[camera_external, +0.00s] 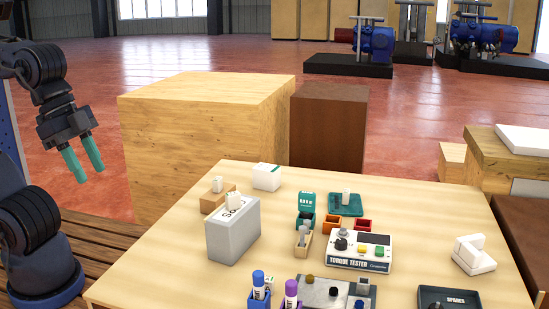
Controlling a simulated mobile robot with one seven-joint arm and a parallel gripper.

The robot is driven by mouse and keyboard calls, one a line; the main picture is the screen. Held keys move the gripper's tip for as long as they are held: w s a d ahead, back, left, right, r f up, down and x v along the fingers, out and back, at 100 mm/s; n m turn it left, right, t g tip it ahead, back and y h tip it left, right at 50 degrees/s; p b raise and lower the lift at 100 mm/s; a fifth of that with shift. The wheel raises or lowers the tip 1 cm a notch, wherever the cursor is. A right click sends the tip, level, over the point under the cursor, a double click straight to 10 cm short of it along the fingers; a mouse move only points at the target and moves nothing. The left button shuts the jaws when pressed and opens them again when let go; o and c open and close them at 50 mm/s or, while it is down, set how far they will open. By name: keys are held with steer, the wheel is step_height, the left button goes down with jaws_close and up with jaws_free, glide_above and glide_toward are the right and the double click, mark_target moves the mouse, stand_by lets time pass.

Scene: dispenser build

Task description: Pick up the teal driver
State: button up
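My gripper (90,174) has two teal fingers, apart and empty, pointing down at the left, well away from the table (160,270). I cannot pick out the teal driver for sure.
A grey box (232,234) with a white piece on top stands on the left part of the table. A torque tester (358,252) and a white bracket (473,254) lie to the right. A large wooden block (205,130) stands behind the table.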

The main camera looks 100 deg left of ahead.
steer(key=shift+o, duration=0.4)
stand_by(0.3)
steer(key=t, duration=0.2)
glide_above(310, 211)
steer(key=s, duration=0.4)
steer(key=f, duration=1.5)
steer(key=shift+a+f, duration=0.35)
steer(key=shift+f, duration=0.05)
steer(key=shift+w+x, duration=0.25)
steer(key=shift+x, duration=2.8)
steer(key=shift+a+r, duration=0.1)
steer(key=shift+r, duration=0.05)
